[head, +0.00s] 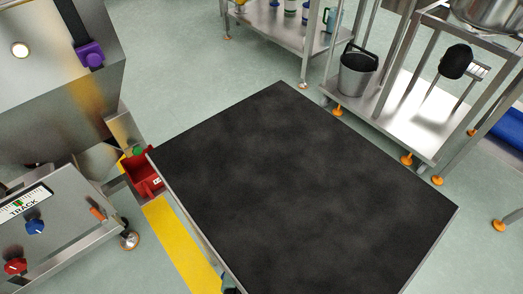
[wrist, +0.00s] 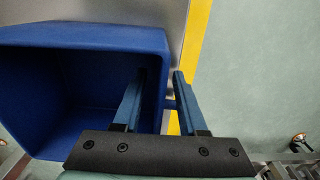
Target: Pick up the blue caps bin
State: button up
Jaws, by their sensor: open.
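The blue caps bin (wrist: 60,110) fills the left of the wrist view, seen from above into its open top. It looks empty where I can see inside. My gripper (wrist: 161,78) is open at the bin's right wall. Its left finger overlaps the bin's interior and its right finger is just outside the wall, so the wall lies between them. I cannot tell whether either finger touches it. My gripper and this bin do not show clearly in the head view.
A black-topped table (head: 300,190) fills the middle of the head view, its top clear. A red bin (head: 143,178) sits by the machine (head: 60,225) at left. A yellow floor stripe (head: 180,243) runs beside the table. A steel rack with a grey bucket (head: 356,78) stands at back right.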

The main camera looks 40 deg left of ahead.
jog(key=shift+r, duration=0.1)
jog(key=shift+c, duration=0.2)
grip_shut()
jog(key=shift+w, duration=0.1)
dwell(0.9)
